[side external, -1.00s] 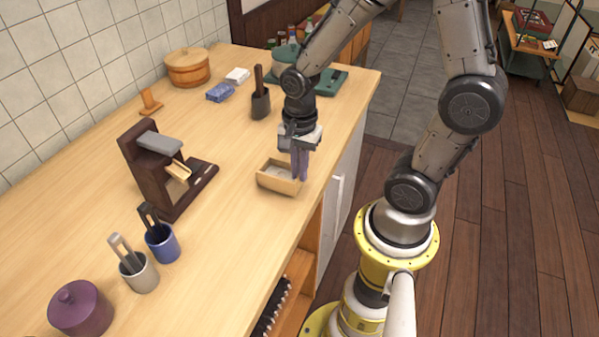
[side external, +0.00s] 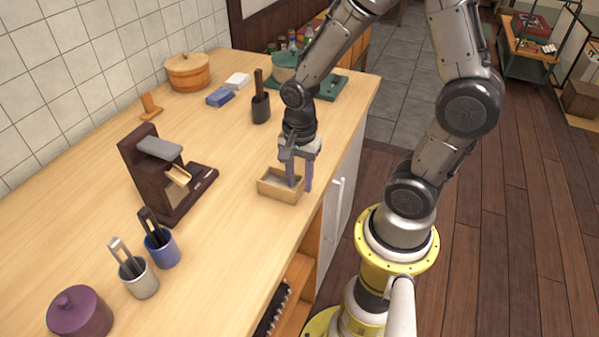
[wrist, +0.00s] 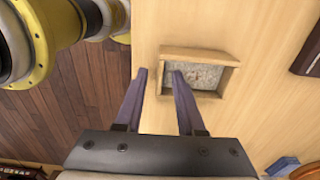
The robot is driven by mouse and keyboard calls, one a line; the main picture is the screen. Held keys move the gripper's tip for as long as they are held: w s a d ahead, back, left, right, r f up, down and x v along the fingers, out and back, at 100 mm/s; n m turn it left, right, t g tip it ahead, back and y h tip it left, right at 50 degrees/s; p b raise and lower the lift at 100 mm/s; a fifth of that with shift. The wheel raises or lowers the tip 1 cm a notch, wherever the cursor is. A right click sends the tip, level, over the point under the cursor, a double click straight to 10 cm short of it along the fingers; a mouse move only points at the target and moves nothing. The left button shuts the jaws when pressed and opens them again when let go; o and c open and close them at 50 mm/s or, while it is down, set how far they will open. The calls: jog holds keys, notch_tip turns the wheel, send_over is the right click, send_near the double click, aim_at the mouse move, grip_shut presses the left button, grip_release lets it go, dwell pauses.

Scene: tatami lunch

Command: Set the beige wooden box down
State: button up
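The beige wooden box (side external: 277,192) rests upright on the counter near its right edge in the side view. It is a shallow open-topped box with a grey speckled inside, also seen in the wrist view (wrist: 201,54). My gripper (side external: 299,188) is low at the box's right end. Its two purple fingers are spread apart. In the wrist view my gripper (wrist: 160,73) straddles the box's near end wall, with one finger inside the box and one outside. A gap shows between the fingers and the wall.
The wooden counter (side external: 225,240) is clear around the box. A dark brown stand (side external: 150,185) is to the left. A dark cup (side external: 260,107) stands behind. A blue cup (side external: 162,248), a grey cup (side external: 141,283) and a purple lidded pot (side external: 80,312) stand toward the front left.

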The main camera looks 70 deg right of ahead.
notch_tip(320, 180, up, 12)
jog(key=s+a+r+n+t, duration=0.3)
jog(key=s+r+n+t, duration=0.2)
jog(key=n, duration=1.3)
jog(key=shift+s+a+r+t, duration=0.35)
jog(key=shift+s+r, duration=0.15)
jog(key=shift+s, duration=0.5)
